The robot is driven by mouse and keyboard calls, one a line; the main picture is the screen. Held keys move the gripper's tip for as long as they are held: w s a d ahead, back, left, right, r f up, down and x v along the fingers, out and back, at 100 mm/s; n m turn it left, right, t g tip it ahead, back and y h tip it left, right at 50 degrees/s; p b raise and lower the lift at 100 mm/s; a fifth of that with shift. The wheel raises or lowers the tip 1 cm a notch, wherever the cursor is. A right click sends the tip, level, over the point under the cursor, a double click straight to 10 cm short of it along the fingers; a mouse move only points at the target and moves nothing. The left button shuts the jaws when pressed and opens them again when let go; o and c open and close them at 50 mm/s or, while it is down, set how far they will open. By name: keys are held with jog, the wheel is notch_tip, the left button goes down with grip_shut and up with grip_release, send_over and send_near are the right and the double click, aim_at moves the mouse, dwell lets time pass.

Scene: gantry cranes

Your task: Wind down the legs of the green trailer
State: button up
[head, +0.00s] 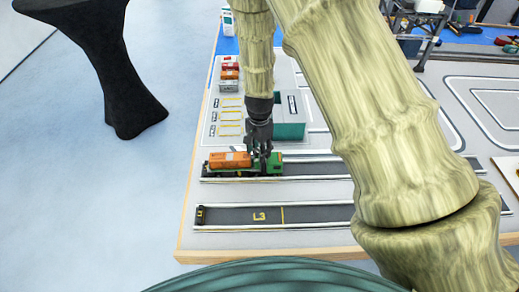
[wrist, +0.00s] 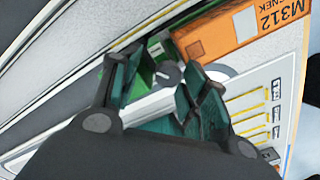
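The green trailer (head: 275,168) sits in the upper marked lane in the head view, with an orange container (head: 230,160) on its left part. My gripper (head: 261,155) points down over the trailer's bare right part. In the wrist view, a grey round knob (wrist: 168,74) lies between the two dark fingers of my gripper (wrist: 170,64). The fingers are apart, with green trailer surface (wrist: 140,82) showing beside the knob. The orange container (wrist: 235,32), marked M312, is close beyond the fingers. The trailer's legs are hidden.
A teal-sided building (head: 290,130) and stacked small containers (head: 229,75) stand behind. A black draped table (head: 105,60) is at the left.

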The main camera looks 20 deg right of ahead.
jog(key=shift+r, duration=0.1)
notch_tip(320, 180, up, 12)
dwell(0.6)
jog(key=shift+d, duration=0.1)
jog(key=w+a+f+m+t+y+b, duration=0.1)
jog(key=w+a+f+m+t+b, duration=0.15)
jog(key=w, duration=0.25)
jog(key=m+g+h+b, duration=0.1)
jog(key=m+g+b, duration=0.3)
jog(key=m, duration=0.9)
send_over(256, 150)
jog(key=t, duration=0.2)
jog(key=shift+g, duration=0.25)
notch_tip(256, 150, down, 9)
jog(key=shift+r+p, duration=0.1)
jog(key=shift+p, duration=0.45)
